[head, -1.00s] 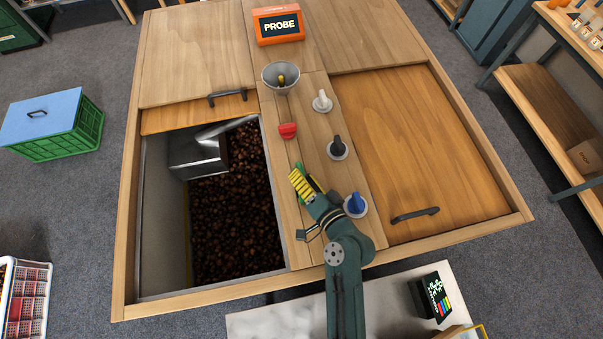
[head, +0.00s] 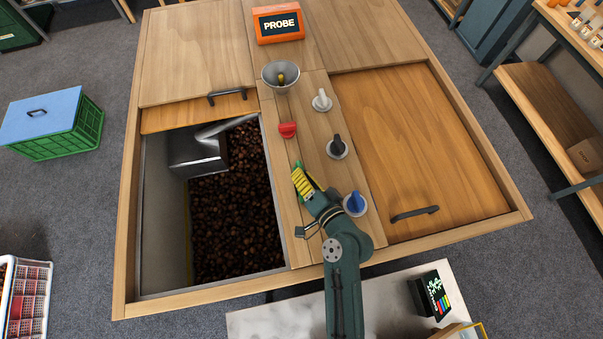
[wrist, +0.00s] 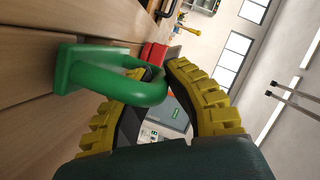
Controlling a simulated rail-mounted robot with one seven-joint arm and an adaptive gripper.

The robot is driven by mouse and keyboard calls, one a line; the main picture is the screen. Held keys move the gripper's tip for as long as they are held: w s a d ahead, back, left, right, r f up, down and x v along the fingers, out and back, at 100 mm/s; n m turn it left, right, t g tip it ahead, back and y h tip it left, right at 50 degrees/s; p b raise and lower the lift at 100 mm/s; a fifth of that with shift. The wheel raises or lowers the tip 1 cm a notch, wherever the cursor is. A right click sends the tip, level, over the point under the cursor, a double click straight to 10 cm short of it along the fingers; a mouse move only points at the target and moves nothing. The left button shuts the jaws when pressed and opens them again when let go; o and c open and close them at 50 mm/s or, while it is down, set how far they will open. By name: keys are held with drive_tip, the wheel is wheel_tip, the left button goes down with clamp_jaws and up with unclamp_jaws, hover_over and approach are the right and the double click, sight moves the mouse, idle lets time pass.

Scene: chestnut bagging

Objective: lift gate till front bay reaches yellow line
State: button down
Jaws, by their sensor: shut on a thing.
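The green handle (wrist: 112,72) stands out from the wooden top in the wrist view. My gripper (wrist: 160,78) has its yellow-padded fingers around the handle's loop and is shut on it. In the head view my gripper (head: 303,184) is over the middle wooden strip, right of the open bay, and mostly covers the handle. The open bay (head: 164,235) holds a bed of brown chestnuts (head: 235,220). A thin yellow strip (head: 188,232) shows low on its left wall, beside the chestnuts. The gate itself cannot be made out.
A metal chute (head: 198,155) sits at the bay's back. A wooden lid (head: 415,150) covers the right bay.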

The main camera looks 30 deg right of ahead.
wheel_tip(320, 180, up, 8)
drive_tip(key=p, duration=0.4)
drive_tip(key=shift+f+p, duration=0.25)
drive_tip(key=shift+p, duration=0.05)
drive_tip(key=shift+f, duration=0.1)
drive_tip(key=c, duration=1)
unclamp_jaws()
drive_tip(key=shift+w, duration=0.15)
drive_tip(key=shift+c, duration=0.2)
drive_tip(key=shift+f, duration=0.15)
drive_tip(key=shift+s, duration=0.3)
drive_tip(key=v, duration=1.1)
drive_tip(key=shift+s, duration=0.25)
